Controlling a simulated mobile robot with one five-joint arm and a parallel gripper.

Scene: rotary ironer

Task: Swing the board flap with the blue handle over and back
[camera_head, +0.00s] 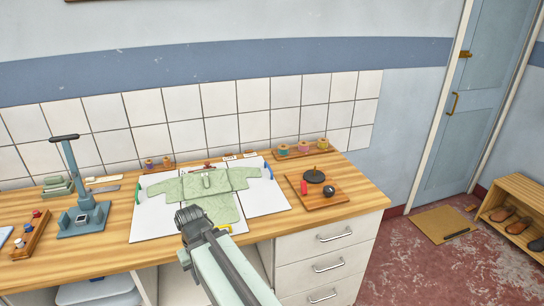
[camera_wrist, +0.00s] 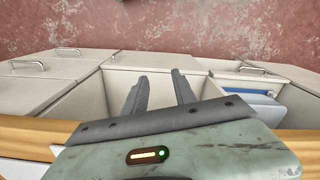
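A white folding board (camera_head: 150,222) lies flat on the wooden counter with a pale green shirt (camera_head: 210,185) spread over it. Its right flap (camera_head: 264,198) has the blue handle (camera_head: 268,172) at its far right edge; the flap lies flat, with a shirt sleeve over part of it. The left flap has a green handle (camera_head: 141,190), and a yellow handle (camera_head: 228,229) shows at the front. My gripper (camera_head: 188,214) is at the board's front edge, left of the blue-handled flap. In the wrist view, its fingers (camera_wrist: 160,82) are apart with nothing between them.
A wooden board with black weights (camera_head: 318,187) stands close right of the folding board. A blue-grey press (camera_head: 82,205) stands left. Thread spools (camera_head: 303,146) line the wall. Below the counter are drawers (camera_head: 318,248) and a blue bin (camera_wrist: 250,105).

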